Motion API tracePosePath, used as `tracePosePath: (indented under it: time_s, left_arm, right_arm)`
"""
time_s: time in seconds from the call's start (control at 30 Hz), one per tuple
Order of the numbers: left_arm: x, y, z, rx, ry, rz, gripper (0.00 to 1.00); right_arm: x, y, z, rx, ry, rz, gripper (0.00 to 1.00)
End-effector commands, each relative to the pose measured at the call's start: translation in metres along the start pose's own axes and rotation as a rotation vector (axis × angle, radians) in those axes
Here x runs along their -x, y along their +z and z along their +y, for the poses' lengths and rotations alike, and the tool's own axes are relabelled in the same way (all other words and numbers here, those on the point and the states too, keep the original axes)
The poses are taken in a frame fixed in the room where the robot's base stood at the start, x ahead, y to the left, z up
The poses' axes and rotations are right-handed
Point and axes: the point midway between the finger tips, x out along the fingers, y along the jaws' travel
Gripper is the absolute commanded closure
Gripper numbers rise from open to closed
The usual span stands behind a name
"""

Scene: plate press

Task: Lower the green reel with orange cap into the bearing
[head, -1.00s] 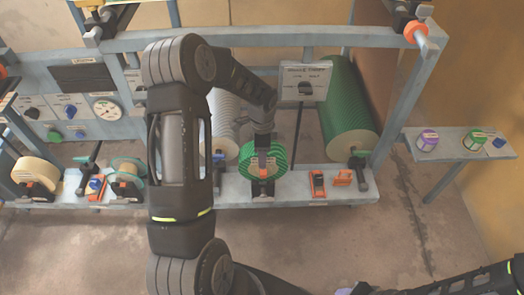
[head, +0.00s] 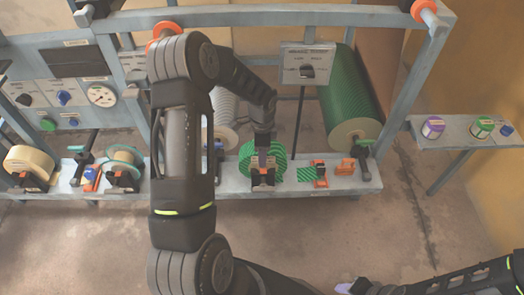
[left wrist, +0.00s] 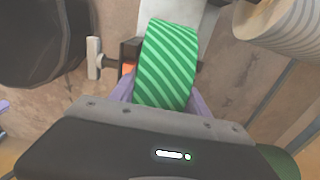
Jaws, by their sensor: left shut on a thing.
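The green striped reel (head: 277,157) is in my left gripper (head: 264,150), at the front shelf in the head view. It fills the middle of the left wrist view (left wrist: 167,65), between the purple fingers. An orange part (left wrist: 128,69), perhaps its cap, shows at the reel's left side there. The dark bearing (head: 263,186) is directly below the reel in the head view; I cannot tell whether the reel touches it or is seated. My right gripper (head: 352,287) is low at the bottom edge, far from the reel; its fingers are too small to read.
A green striped strip (head: 308,174) and orange clamps (head: 345,167) lie right of the bearing. A large green roll (head: 350,95) stands behind. A cream reel (head: 30,160) and a teal-edged reel (head: 124,165) sit left. A side shelf (head: 455,137) holds small reels.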

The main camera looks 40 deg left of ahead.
Motion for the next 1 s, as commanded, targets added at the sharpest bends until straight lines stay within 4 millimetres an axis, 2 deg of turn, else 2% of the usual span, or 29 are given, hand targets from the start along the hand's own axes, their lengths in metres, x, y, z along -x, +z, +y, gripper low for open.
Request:
tracePosePath:
  time_s: [0.13,0.17,0.4,0.47,0.77,0.87,1.0]
  left_arm:
    - [0.002,-0.001,-0.001,0.000,-0.003,0.001,1.00]
    - [0.002,-0.001,-0.001,0.000,-0.003,0.001,0.44]
    - [0.001,0.000,-0.001,0.000,-0.001,0.001,0.24]
    - [0.001,0.000,0.000,0.000,-0.001,0.000,0.20]
    - [0.002,0.001,0.001,0.000,0.001,-0.001,0.20]
    - [0.009,0.000,0.000,0.000,0.000,0.000,0.20]
    - [0.030,0.000,-0.001,-0.001,-0.003,0.000,0.20]
  right_arm:
    - [0.001,0.000,0.000,0.000,0.000,0.000,0.64]
    - [0.001,0.000,0.000,0.000,0.000,0.000,0.64]
    - [0.000,0.000,0.000,0.000,0.000,0.000,0.64]
    - [0.000,0.000,0.000,0.000,0.000,0.000,0.64]
    - [0.000,0.000,0.000,0.000,0.000,0.000,0.64]
    - [0.002,0.000,-0.001,0.000,0.000,0.000,0.64]
    - [0.005,0.000,-0.002,0.000,0.000,0.000,0.64]
